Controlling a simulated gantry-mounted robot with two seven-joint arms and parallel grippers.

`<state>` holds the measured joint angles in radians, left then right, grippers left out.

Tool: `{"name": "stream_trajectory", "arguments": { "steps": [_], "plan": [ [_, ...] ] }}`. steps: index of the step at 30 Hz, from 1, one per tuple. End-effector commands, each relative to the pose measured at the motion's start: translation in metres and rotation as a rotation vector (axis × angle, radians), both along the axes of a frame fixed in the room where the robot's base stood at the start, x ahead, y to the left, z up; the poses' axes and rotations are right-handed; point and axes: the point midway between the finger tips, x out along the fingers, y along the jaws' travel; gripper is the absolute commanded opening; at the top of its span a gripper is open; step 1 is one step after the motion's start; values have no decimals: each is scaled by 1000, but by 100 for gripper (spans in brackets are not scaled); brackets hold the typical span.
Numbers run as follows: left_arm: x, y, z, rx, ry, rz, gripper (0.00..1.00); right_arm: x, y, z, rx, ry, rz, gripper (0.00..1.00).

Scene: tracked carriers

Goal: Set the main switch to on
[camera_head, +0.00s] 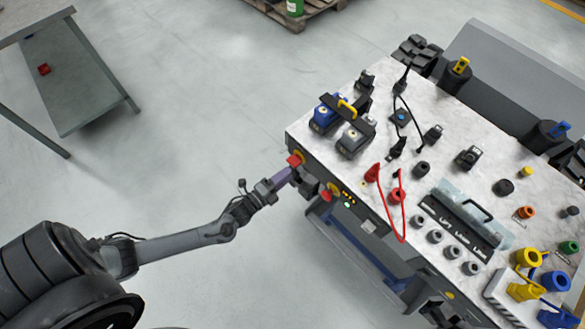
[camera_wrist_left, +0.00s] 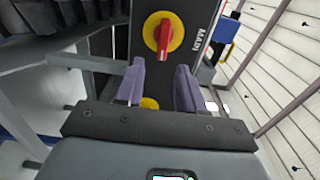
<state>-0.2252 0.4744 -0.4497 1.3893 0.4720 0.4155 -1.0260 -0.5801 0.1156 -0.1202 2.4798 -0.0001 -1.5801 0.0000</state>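The main switch is a red handle on a round yellow plate, on a dark panel marked MAIN; it shows in the left wrist view (camera_wrist_left: 164,34). Its handle points down toward my fingers in that view. In the head view the switch (camera_head: 294,160) is a small red and yellow spot at the near left corner of the bench. My left gripper (camera_head: 285,174) is right by it. In the left wrist view its two purple fingers (camera_wrist_left: 160,68) stand apart, either side of the handle's lower end. I cannot tell whether they touch it. My right gripper is not in view.
The workbench (camera_head: 400,85) carries several plugs, padlocks and red cords. A red knob (camera_head: 326,196) and small lit buttons (camera_head: 347,205) are on its front, right of the switch. A grey table (camera_head: 75,85) stands at the far left. Open floor lies between.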

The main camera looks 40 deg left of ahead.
Motion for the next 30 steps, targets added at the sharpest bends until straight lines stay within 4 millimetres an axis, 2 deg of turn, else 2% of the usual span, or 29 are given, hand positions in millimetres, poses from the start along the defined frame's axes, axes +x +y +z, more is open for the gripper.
{"name": "stream_trajectory", "arguments": {
  "steps": [3,9,22,29,30],
  "plan": [
    [-21,3,1,0,2,0,38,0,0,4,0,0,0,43],
    [-43,5,0,0,1,0,38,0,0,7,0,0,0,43],
    [-51,6,0,0,0,0,38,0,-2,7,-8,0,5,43],
    [-51,5,0,-93,12,-3,74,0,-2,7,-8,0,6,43],
    [-51,3,-1,-145,22,-10,74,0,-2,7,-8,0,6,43]
  ]
}}
